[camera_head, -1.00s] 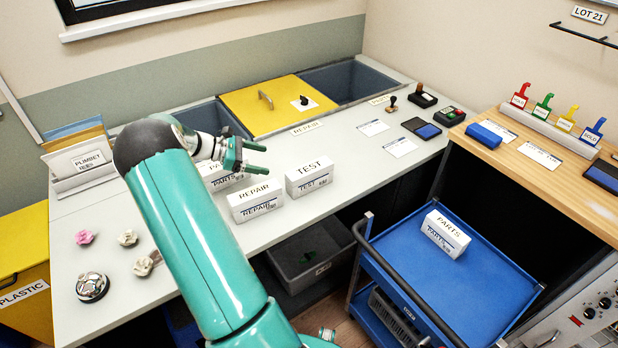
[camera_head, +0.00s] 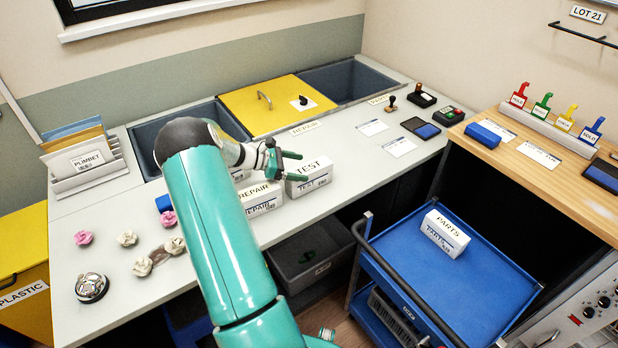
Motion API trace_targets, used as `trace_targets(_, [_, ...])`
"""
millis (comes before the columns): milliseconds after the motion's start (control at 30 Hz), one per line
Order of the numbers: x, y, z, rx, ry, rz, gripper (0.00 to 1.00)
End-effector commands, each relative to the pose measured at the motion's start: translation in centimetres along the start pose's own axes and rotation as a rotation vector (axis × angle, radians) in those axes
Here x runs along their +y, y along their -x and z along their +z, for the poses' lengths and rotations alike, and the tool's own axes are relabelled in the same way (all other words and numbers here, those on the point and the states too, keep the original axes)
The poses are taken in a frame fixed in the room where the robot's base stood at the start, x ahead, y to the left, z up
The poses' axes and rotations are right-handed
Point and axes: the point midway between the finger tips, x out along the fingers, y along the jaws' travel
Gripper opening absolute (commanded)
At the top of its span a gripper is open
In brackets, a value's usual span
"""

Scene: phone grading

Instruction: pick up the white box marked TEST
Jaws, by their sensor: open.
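The white box marked TEST (camera_head: 315,176) stands on the grey-white counter, near its front edge. My gripper (camera_head: 296,166) is open, with its green fingers at the left end of the TEST box. One finger shows above the box's near-left part and one behind it. I cannot tell whether they touch it. The white box marked REPAIR (camera_head: 262,199) stands just left of the TEST box, partly hidden by my arm.
Another white box marked PARTS (camera_head: 446,233) lies on the blue cart (camera_head: 490,290). A yellow lid (camera_head: 275,112) and sunken bins (camera_head: 345,80) lie behind. A bell (camera_head: 91,287) and small flowers (camera_head: 127,238) are at left.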

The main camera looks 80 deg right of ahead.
Motion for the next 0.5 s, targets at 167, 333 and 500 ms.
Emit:
trace_targets(167, [0.0, -2.0, 0.0, 0.0, -0.001, 0.001, 0.84])
trace_targets(333, [0.0, -2.0, 0.0, 0.001, -0.001, 0.002, 0.84])
trace_targets(500, [0.0, -2.0, 0.0, 0.001, -0.001, 0.002, 0.56])
